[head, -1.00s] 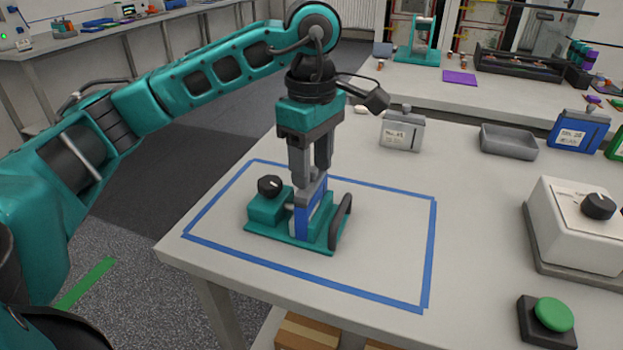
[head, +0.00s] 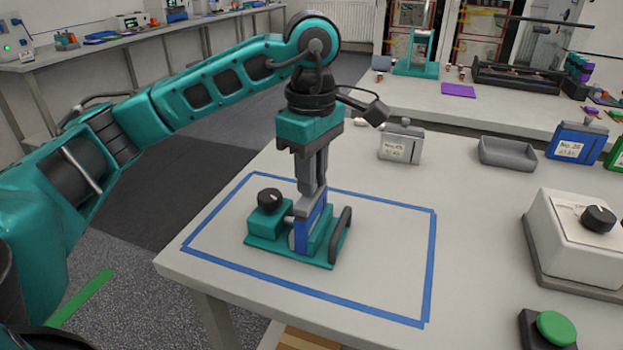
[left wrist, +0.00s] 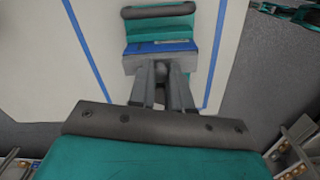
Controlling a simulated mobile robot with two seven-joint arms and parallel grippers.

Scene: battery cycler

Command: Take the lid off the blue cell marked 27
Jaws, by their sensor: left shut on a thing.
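The blue cell (head: 308,232) stands upright in a teal fixture (head: 262,243) inside the blue-taped area; no number on it can be read from here. Its grey lid (head: 305,207) is at the top of the cell; I cannot tell any gap between them. My left gripper (head: 312,189) points straight down above the cell, its fingers closed on the lid's top part. In the left wrist view the fingers (left wrist: 164,92) meet at the grey lid (left wrist: 185,63), with a blue strip of the cell (left wrist: 150,48) beyond. My right gripper is not in view.
The fixture has a black knob (head: 269,196) and a dark handle (head: 342,233). Behind stand a grey labelled cell (head: 400,147), a grey tray (head: 507,152) and another blue labelled cell (head: 577,141). A white box with a dial (head: 575,240) and a green button (head: 556,328) are at right.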

